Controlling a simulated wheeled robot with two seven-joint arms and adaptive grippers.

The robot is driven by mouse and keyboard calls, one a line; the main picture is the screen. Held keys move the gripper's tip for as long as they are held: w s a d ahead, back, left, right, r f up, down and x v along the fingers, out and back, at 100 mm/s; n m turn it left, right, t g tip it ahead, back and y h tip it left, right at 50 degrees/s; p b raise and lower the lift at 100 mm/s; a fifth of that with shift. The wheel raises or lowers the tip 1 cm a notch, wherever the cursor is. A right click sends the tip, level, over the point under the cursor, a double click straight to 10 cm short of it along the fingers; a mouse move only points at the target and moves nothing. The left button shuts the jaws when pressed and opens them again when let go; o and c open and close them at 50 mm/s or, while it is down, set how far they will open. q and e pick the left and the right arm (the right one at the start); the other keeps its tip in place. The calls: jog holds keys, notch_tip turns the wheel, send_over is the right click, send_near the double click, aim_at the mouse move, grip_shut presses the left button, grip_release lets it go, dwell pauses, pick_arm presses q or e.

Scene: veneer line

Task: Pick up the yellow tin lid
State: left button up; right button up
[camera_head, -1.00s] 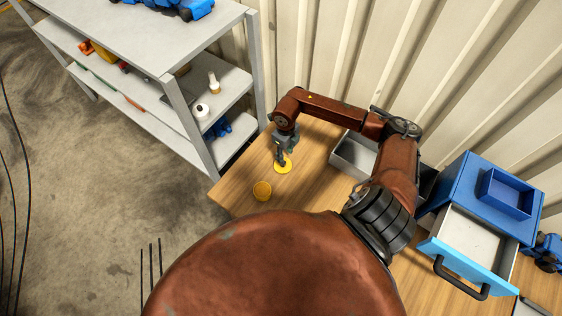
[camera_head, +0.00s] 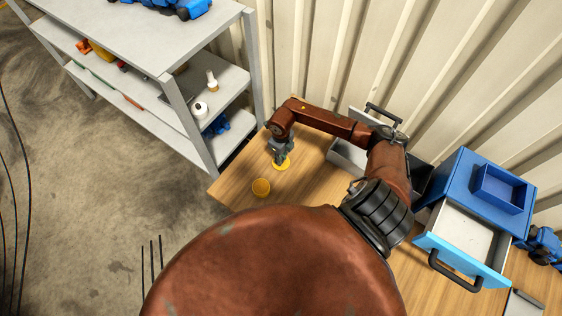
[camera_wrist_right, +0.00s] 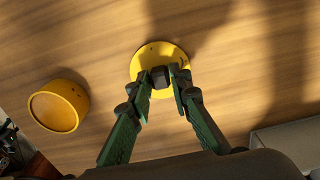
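The yellow tin lid (camera_head: 286,165) is a flat round disc lying on the wooden table, with a dark knob in its middle. It also shows in the right wrist view (camera_wrist_right: 151,54), with the knob (camera_wrist_right: 160,76) between my fingertips. My right gripper (camera_head: 280,159) is right over the lid and hides part of it. In the wrist view its green-black fingers (camera_wrist_right: 161,79) stand apart, one on each side of the knob. I cannot tell whether they touch it. The yellow tin (camera_head: 261,187) stands beside the lid and shows at the left of the wrist view (camera_wrist_right: 58,106). My left gripper is out of view.
A grey metal shelf (camera_head: 176,106) stands left of the table (camera_head: 233,190). A grey tray (camera_head: 346,156) lies right of the lid. A blue drawer box (camera_head: 449,190) with an open drawer stands further right. The corrugated wall closes the back.

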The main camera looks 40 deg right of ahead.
grip_shut()
